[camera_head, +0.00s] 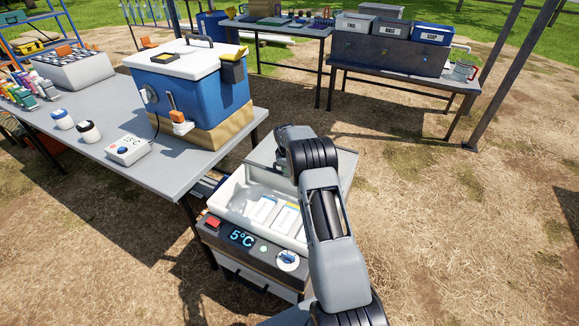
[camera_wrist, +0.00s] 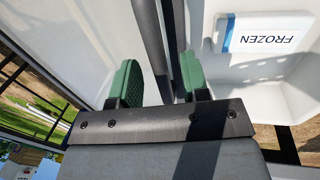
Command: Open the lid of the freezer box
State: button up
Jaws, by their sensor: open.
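The freezer box (camera_head: 235,262) stands low beside the table, with a 5°C display on its front. Its top is open, showing a white inner tub with several white packs. A grey panel (camera_head: 263,153) at its back looks like the raised lid, partly hidden by my arm. In the wrist view, a pack marked FROZEN (camera_wrist: 265,33) lies in the tub, right of my gripper (camera_wrist: 160,85). The green fingertips are apart, with dark bars, apparently at the lid's edge, between or behind them. Contact cannot be told. The head view hides my gripper behind my arm.
Labelled bins (camera_head: 390,45) stand on a rear table. Open dry ground (camera_head: 470,240) lies to the right.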

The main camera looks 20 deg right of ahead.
jog(key=shift+r, duration=0.1)
notch_tip(320, 180, up, 13)
jog(key=s+a+p, duration=0.1)
jog(key=a, duration=0.1)
jog(key=shift+s+r, duration=0.15)
jog(key=shift+s, duration=0.15)
jog(key=shift+a, duration=0.1)
dwell(0.4)
